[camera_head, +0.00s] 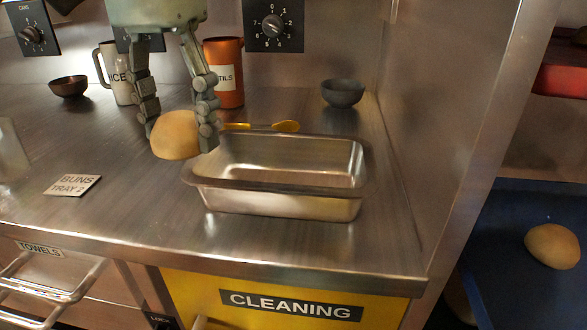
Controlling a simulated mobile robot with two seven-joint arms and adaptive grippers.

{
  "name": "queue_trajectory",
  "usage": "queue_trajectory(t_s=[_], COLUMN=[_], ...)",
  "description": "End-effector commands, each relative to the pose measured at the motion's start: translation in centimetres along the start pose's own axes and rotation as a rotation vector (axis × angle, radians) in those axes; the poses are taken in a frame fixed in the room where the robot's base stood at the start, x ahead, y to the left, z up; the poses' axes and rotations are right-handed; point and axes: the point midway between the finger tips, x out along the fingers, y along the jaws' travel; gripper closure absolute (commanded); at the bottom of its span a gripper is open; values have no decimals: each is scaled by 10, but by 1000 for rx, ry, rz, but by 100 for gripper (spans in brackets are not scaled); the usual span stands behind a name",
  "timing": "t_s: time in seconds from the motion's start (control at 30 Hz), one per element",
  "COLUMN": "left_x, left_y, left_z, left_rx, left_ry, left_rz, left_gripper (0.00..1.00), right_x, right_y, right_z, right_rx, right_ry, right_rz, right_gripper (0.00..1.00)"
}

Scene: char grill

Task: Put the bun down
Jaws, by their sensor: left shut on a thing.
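A round golden-brown bun (174,136) is held between the fingers of my left gripper (178,138). The gripper reaches down from the top of the view and is shut on the bun. The bun is just left of the steel pan (290,206), near its back left corner. I cannot tell whether the bun touches the counter. A second bun (552,246) lies on a blue tray (497,210) at the right. My right gripper is not in view.
A label reading "BUNS TRAY 2" (72,185) lies on the counter (130,215) at the left. An orange utensil holder (228,85), a white mug (117,75), a yellow-handled utensil (285,127), a brown bowl (69,86) and a dark bowl (342,93) stand behind. The pan looks empty.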

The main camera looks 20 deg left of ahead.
Motion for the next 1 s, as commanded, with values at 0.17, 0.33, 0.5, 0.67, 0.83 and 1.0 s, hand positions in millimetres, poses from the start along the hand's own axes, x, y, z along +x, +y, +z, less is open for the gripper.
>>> queue_trajectory(t_s=[0.17,0.33,0.5,0.67,0.83,1.0], left_x=[15,39,58,68,75,98], left_y=[9,27,43,51,53,52], left_z=[-16,-49,-81,-99,-103,-102], left_rx=[2,3,2,0,0,-1], left_ry=[-4,-7,-5,-2,-1,-2], left_rz=[0,0,2,1,0,-1], left_gripper=[69,69,69,69,69,69], right_x=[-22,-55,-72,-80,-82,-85], right_y=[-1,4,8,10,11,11], right_z=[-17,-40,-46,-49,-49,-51], right_rx=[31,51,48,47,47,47], right_ry=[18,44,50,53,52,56], right_rz=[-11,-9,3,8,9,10], right_gripper=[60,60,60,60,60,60])
